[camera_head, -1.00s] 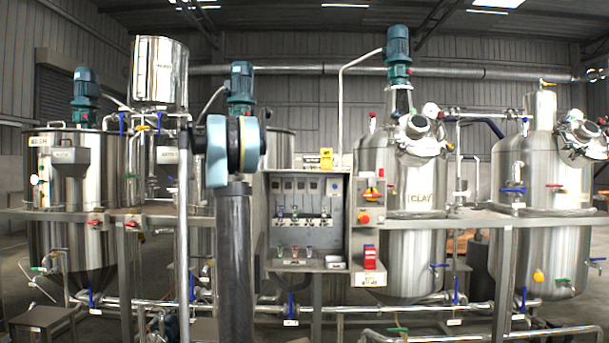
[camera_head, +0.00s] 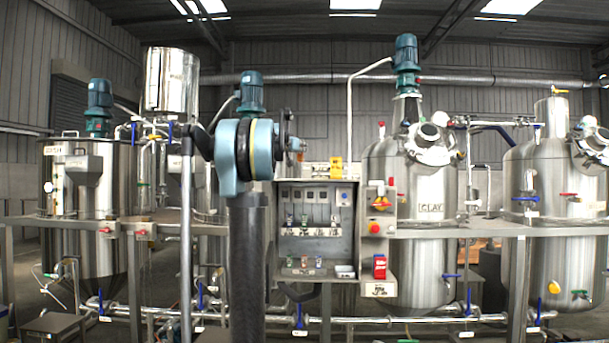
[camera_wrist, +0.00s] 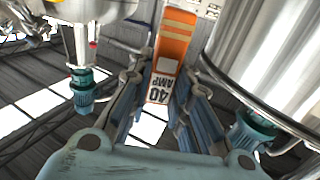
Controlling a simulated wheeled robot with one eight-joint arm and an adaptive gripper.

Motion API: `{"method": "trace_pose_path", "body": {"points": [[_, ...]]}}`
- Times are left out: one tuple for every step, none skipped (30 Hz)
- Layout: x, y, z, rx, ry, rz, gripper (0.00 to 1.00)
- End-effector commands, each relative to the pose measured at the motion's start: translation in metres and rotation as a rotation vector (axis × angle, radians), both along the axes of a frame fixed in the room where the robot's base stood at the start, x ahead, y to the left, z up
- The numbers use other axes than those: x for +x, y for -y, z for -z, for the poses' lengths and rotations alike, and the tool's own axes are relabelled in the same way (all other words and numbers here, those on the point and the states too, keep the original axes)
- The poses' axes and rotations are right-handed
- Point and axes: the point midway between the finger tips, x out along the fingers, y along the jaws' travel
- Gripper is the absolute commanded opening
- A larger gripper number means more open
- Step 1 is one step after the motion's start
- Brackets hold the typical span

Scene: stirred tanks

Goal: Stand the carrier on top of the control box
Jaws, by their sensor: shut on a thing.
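The carrier (camera_wrist: 172,55) is an orange block with pale stripes and a white label reading "40 AMP". It fills the space between the fingers of my gripper (camera_wrist: 165,88), which is shut on it in the wrist view. In the head view my gripper (camera_head: 293,145) shows small beside the blue arm joint, above the left part of the control box in the picture; a small orange patch there seems to be the carrier. The control box (camera_head: 347,225) is a grey open-fronted cabinet. I cannot make out contact between the carrier and the box.
A yellow block (camera_head: 336,168) stands on the box's top. A red button (camera_head: 374,227) and a red item (camera_head: 380,267) are on its right side. The CLAY tank (camera_head: 425,240) stands right of the box. Pipes and further tanks surround it.

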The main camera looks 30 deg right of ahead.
Motion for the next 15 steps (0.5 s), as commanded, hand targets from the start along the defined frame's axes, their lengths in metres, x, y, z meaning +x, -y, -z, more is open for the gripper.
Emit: {"method": "trace_pose_path", "body": {"points": [[0.0, -0.001, 0.009, 0.0, 0.0, -0.001, 0.0], [0.0, -0.001, 0.014, 0.0, 0.0, -0.001, 0.0], [0.001, -0.001, 0.02, 0.0, 0.0, -0.002, 0.0], [0.001, -0.001, 0.023, 0.0, 0.0, -0.002, 0.0], [0.001, -0.002, 0.027, 0.0, 0.0, -0.002, 0.0], [0.001, -0.002, 0.03, 0.0, 0.0, -0.003, 0.0], [0.001, -0.002, 0.032, 0.0, 0.0, -0.003, 0.0], [0.001, -0.002, 0.033, 0.0, 0.0, -0.003, 0.0], [0.002, -0.002, 0.035, 0.0, 0.0, -0.003, 0.0], [0.002, -0.002, 0.037, 0.0, 0.0, -0.004, 0.0], [0.002, -0.002, 0.039, 0.0, 0.0, -0.004, 0.0], [0.002, -0.003, 0.042, 0.0, 0.0, -0.004, 0.0], [0.002, -0.003, 0.045, 0.0, 0.0, -0.004, 0.0], [0.002, -0.003, 0.049, 0.0, 0.0, -0.004, 0.0], [0.002, -0.003, 0.055, 0.0, 0.0, -0.004, 0.0]]}}
